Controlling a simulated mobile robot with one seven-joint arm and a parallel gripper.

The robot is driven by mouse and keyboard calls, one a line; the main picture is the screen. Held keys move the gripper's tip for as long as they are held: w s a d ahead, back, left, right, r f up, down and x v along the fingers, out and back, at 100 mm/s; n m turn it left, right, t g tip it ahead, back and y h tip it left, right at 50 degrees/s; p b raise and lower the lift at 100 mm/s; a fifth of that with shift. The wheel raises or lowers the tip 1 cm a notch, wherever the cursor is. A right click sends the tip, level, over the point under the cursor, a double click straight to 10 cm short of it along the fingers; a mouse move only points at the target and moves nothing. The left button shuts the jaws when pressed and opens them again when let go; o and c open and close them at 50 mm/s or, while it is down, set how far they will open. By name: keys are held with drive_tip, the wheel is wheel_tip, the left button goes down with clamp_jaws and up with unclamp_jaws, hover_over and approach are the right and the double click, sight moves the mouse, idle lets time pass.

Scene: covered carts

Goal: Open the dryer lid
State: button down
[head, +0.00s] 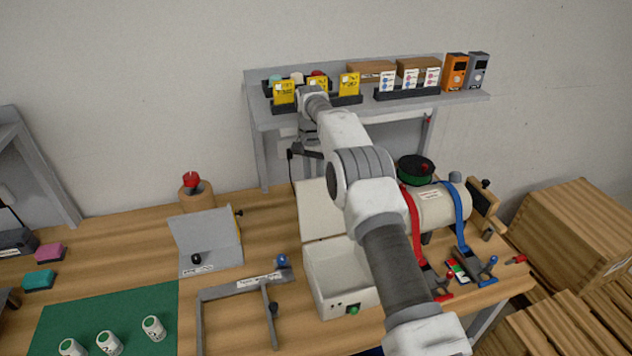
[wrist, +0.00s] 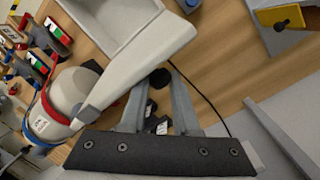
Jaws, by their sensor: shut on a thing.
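The dryer is a white open-topped box (head: 338,285) with a green button on its front, right of the bench's middle. Its pale lid (head: 316,212) stands raised at the back of the box, roughly upright, and the interior shows. My arm covers the right part of both. In the wrist view the lid (wrist: 135,68) is seen nearly edge-on, with the open box (wrist: 98,28) beyond it. My gripper (wrist: 160,84) is shut on the black lid knob (wrist: 160,77) behind the lid. In the head view the fingers are hard to make out behind the lid.
A shelf (head: 262,112) with boxes and yellow cards stands close behind my gripper. A cream cylinder (head: 440,209) with red and blue straps lies right of the dryer.

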drive_tip(key=shift+w+a+f, duration=0.15)
drive_tip(key=shift+a+f, duration=0.05)
drive_tip(key=shift+a, duration=0.3)
drive_tip(key=c, duration=1.1)
unclamp_jaws()
drive_tip(key=o, duration=0.5)
drive_tip(key=shift+w+a+f, duration=0.15)
drive_tip(key=shift+w+f, duration=0.05)
drive_tip(key=shift+d+r, duration=0.15)
drive_tip(key=shift+d, duration=0.15)
drive_tip(key=shift+r, duration=0.1)
